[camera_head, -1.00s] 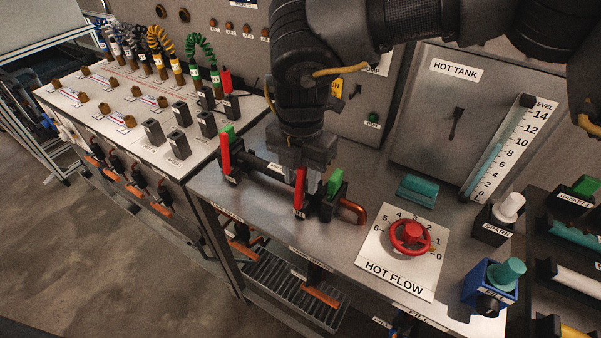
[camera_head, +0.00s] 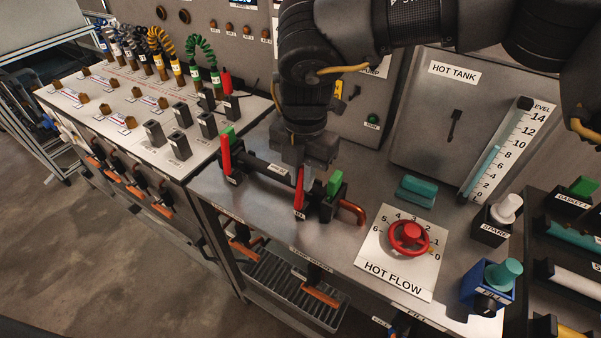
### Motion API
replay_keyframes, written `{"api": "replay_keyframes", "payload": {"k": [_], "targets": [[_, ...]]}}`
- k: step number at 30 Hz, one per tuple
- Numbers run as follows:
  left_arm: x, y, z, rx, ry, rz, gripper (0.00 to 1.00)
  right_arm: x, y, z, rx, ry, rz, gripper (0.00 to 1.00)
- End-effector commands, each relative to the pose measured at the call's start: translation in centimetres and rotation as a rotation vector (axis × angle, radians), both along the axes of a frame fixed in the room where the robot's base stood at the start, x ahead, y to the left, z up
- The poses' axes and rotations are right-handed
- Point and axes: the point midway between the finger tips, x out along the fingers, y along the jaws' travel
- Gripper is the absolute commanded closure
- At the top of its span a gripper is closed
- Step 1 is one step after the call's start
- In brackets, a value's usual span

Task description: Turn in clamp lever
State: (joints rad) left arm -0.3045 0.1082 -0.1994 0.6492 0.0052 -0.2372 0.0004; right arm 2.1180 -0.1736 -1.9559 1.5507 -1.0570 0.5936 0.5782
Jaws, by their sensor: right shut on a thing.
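Two upright red clamp levers stand on a dark pipe assembly on the grey bench: a left one (camera_head: 226,158) and a right one (camera_head: 299,190). Each has a green block beside it; the right green block (camera_head: 335,183) is just right of the right lever. The small labels at the lever feet are too small to read. My right gripper (camera_head: 303,176) points down from above and is shut on the upper part of the right red lever, partly hiding it. My left gripper is not in view.
A red hot flow knob (camera_head: 408,237) on a white plate and a teal handle (camera_head: 416,190) lie to the right. A panel with several black switches and coiled cables stands left. The hot tank (camera_head: 450,115) rises behind. An orange pipe end (camera_head: 352,211) curves beside the clamp.

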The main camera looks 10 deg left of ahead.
Motion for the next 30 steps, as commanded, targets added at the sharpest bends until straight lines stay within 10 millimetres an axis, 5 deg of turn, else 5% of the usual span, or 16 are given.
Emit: {"api": "replay_keyframes", "payload": {"k": [13, 30], "targets": [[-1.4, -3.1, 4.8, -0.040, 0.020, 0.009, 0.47, 2.6, -1.0, 0.1, 0.118, 0.292, -0.006, 1.00], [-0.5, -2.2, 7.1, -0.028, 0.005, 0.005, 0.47, 4.4, -1.7, -1.1, 0.207, 0.515, -0.001, 1.00]]}}
